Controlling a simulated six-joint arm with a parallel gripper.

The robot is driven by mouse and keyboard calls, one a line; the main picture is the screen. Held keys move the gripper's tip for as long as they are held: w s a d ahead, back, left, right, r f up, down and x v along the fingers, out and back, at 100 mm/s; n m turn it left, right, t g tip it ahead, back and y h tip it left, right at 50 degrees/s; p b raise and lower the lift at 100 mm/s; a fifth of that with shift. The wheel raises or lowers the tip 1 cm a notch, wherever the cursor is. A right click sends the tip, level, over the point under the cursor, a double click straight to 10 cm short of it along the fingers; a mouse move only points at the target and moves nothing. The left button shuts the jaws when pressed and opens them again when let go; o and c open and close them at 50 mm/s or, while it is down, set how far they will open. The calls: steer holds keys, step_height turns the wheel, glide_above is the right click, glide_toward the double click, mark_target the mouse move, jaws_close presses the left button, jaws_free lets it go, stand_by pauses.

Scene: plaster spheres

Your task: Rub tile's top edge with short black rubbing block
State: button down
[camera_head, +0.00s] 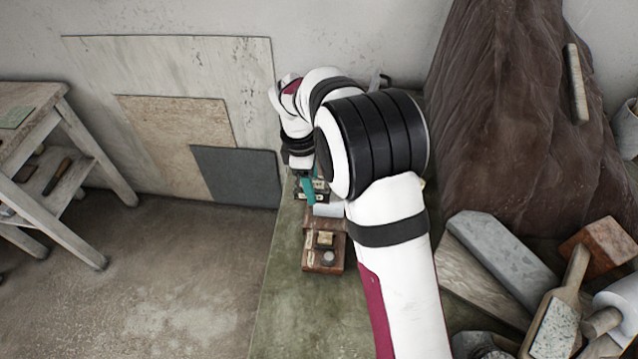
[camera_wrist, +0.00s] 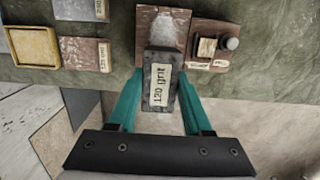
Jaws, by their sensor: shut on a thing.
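My gripper (camera_wrist: 159,92) has teal fingers and is shut on a short dark grey-to-black block (camera_wrist: 161,62) with a pale label reading "120 grit". A pale grey-white tile (camera_wrist: 166,25) lies on a brown board (camera_wrist: 143,32), just beyond the block's far end in the wrist view. The block overlaps the board's near edge in that picture; I cannot tell whether it touches the tile. The tile also shows in the head view (camera_head: 328,210).
At left are a yellow-lined tray (camera_wrist: 33,62) and a labelled brown board (camera_wrist: 85,60). Tools and slabs (camera_head: 500,255) crowd the bench's right side.

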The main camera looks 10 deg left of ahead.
steer(key=shift+d, duration=0.1)
steer(key=shift+d, duration=2.1)
steer(key=shift+a, duration=2.25)
steer(key=shift+d+r, duration=0.4)
steer(key=shift+d, duration=0.2)
steer(key=shift+d+r, duration=0.35)
steer(key=shift+d, duration=0.2)
steer(key=shift+r, duration=0.1)
